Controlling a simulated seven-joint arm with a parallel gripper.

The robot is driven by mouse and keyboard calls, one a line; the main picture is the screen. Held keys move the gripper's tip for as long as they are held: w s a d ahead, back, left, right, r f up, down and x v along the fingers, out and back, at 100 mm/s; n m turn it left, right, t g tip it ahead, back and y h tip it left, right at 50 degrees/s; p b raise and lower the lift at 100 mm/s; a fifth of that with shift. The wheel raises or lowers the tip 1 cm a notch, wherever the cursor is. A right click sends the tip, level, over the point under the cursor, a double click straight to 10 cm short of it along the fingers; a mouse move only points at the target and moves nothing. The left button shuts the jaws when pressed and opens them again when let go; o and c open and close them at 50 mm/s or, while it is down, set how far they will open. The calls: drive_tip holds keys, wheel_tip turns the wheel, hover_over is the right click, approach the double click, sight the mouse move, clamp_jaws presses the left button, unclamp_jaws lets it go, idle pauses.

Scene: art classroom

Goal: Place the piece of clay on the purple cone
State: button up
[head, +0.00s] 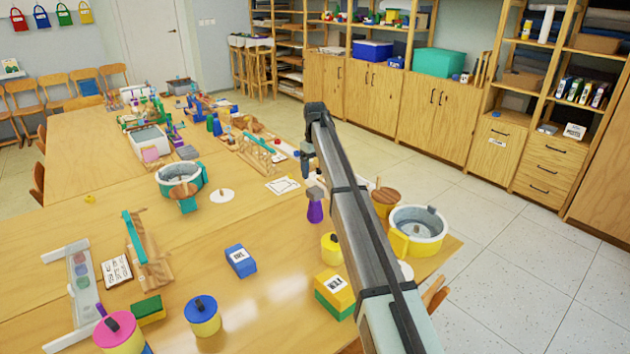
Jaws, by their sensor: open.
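A purple cone (315,211) stands upright on the wooden table, just right of the table's middle. A grey-brown lump (315,192), which looks like clay, shows at its top. It appears to rest on the cone, but I cannot tell the exact contact. My gripper (305,171) is small and dark at the far end of my arm, above and slightly left of the cone. It is open, appears empty and points down. It looks apart from the lump. My arm hides part of the table to the right of the cone.
A yellow-handled bowl (417,232) and a wooden-lidded pot (385,197) stand right of my arm. A yellow pot (331,250), a yellow-green block (334,295) and a blue box (240,261) stand nearer. A teal bowl (181,176) is left. Bare table lies between.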

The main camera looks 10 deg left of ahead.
wheel_tip(320, 180, up, 4)
drive_tip(key=shift+r, duration=0.1)
idle(0.4)
